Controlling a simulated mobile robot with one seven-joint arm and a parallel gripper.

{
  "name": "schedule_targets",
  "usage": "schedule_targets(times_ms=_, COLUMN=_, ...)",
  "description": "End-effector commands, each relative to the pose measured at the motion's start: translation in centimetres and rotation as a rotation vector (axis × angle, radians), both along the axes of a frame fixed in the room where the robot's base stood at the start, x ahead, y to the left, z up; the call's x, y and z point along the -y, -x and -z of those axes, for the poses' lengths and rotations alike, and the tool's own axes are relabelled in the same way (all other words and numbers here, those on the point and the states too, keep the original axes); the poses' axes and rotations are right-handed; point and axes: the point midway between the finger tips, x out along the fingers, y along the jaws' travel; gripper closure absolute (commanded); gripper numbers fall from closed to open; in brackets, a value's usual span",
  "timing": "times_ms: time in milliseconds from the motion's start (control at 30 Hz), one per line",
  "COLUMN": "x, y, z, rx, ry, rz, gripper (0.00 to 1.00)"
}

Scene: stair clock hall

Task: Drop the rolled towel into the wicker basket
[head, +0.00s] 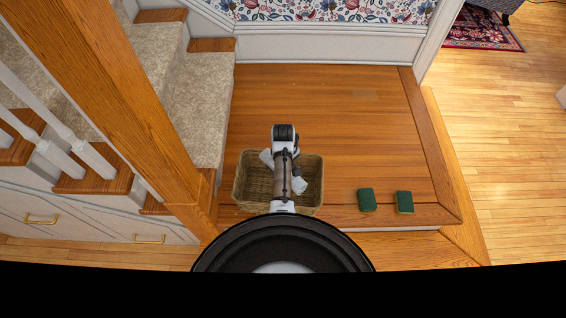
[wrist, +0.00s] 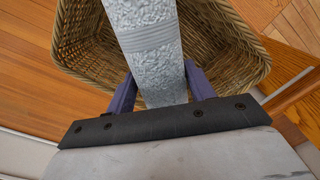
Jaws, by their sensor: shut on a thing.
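The rolled towel (wrist: 147,45) is pale grey-white with a ribbed band. My gripper (wrist: 160,92) is shut on it, with a dark blue finger on each side. The wicker basket (wrist: 232,62) is under the towel in the wrist view, and its woven inside shows on both sides of the roll. In the head view the basket (head: 241,188) stands on the wooden landing, with my arm across its middle. Two pale ends of the towel (head: 299,186) show on either side of my arm, within the basket's outline. The fingers are hidden there, and the towel's exact height is unclear.
Two green sponges (head: 366,199) (head: 404,202) lie on the landing right of the basket, near its front edge. A wooden newel post (head: 125,100) and carpeted stairs (head: 196,110) are at the left. The landing (head: 325,105) behind the basket is clear.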

Motion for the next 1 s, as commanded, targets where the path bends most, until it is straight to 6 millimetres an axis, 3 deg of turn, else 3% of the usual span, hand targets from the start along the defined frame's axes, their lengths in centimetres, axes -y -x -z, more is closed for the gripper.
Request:
schedule_targets(times_ms=500, x=0.0, y=0.0, z=5.6, rx=0.0, ry=0.0, rz=0.0, gripper=0.7)
schedule_targets(times_ms=867, x=0.0, y=0.0, z=5.7, rx=0.0, ry=0.0, rz=0.0, gripper=0.7)
schedule_targets(times_ms=900, x=0.0, y=0.0, z=5.7, rx=0.0, ry=0.0, rz=0.0, gripper=0.41)
schedule_targets(times_ms=1000, x=0.0, y=0.0, z=5.7, rx=0.0, ry=0.0, rz=0.0, gripper=0.28)
